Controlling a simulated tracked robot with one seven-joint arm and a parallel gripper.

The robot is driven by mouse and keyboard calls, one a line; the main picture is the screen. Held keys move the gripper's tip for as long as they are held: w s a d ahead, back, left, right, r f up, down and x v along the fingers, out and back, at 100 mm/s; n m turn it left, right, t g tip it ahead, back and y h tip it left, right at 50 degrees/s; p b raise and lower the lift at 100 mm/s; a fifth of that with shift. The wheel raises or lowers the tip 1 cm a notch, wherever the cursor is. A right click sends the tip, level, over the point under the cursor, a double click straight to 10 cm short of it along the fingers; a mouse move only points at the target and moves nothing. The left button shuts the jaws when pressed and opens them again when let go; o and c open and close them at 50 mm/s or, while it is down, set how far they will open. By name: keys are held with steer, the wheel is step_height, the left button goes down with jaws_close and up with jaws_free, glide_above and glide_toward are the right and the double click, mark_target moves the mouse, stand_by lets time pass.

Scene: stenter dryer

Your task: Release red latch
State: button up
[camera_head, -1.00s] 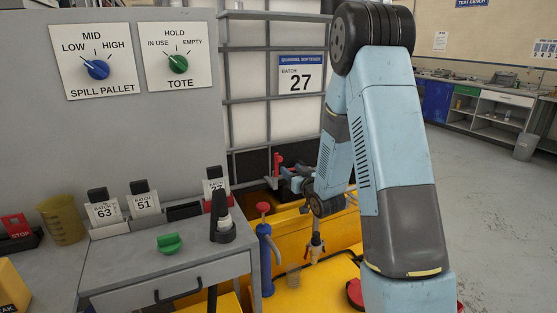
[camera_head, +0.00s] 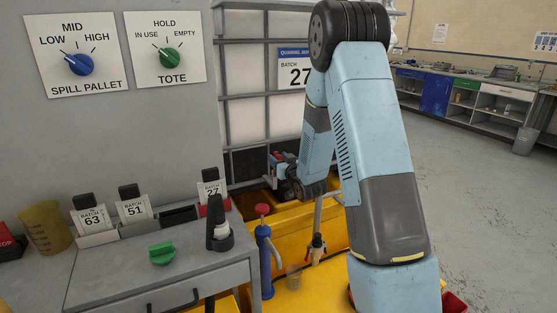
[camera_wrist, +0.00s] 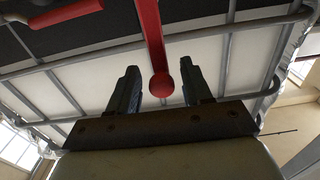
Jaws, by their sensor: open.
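A red lever with a round knob (camera_wrist: 160,84) shows in the wrist view, running up from between my fingers to the top edge. My gripper (camera_wrist: 159,66) is open, one finger on each side of the lever, with visible gaps; I cannot tell how deep the lever sits between them. In the head view my gripper (camera_head: 279,162) is at the front of the caged white tote (camera_head: 262,105). Red shows there at its fingers, but the latch is small and mostly hidden by the gripper.
A second red bar (camera_wrist: 66,13) lies to the left in the wrist view. A blue pump with a red knob (camera_head: 265,255) stands by the yellow spill pallet (camera_head: 325,222). A grey desk (camera_head: 110,275) is at left. Open floor (camera_head: 480,190) lies at right.

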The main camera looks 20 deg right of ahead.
steer(key=shift+c, duration=0.3)
jaws_close()
